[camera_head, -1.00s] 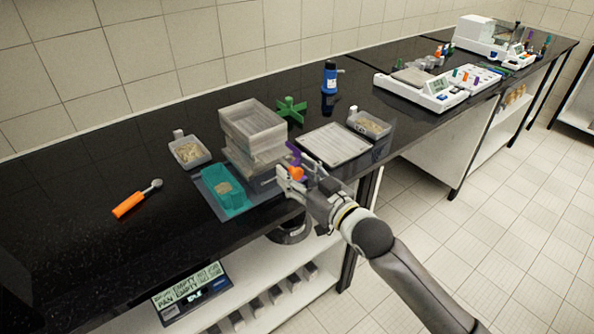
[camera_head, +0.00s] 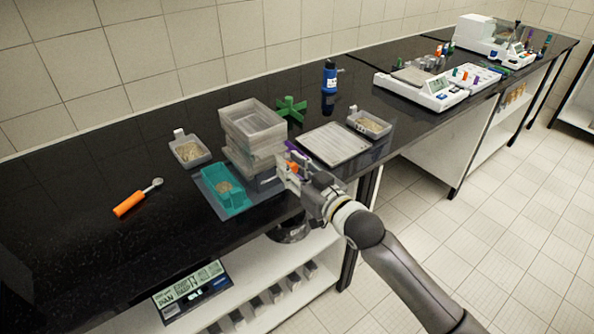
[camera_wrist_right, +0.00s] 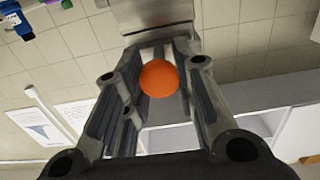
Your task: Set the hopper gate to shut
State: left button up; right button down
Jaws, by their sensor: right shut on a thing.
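My right gripper (camera_head: 284,173) is at the front right of the grey stack of trays (camera_head: 251,134) on the bench. It is shut on an orange ball knob (camera_wrist_right: 158,78), which sits between its fingers in the right wrist view. A little of the orange also shows in the head view (camera_head: 293,167). The gripper hides what the knob is fixed to, and I cannot tell the gate's position. A purple part (camera_head: 291,146) shows just behind the gripper. My left gripper is not in view.
A teal tray (camera_head: 229,203) stands left of the gripper. A sample pan (camera_head: 188,154), an orange-handled tool (camera_head: 137,199), a green star knob (camera_head: 291,109), a flat light panel (camera_head: 333,145) and another pan (camera_head: 369,126) lie around. A display (camera_head: 191,291) hangs below the front edge.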

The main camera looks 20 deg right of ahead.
jog(key=x, duration=0.3)
jog(key=shift+w+a, duration=0.15)
jog(key=shift+w, duration=0.15)
jog(key=shift+s+r, duration=0.1)
jog(key=shift+r, duration=0.05)
jog(key=c, duration=1.6)
grip_release()
jog(key=o, duration=0.4)
jog(key=shift+o, duration=0.2)
jog(key=v, duration=1.2)
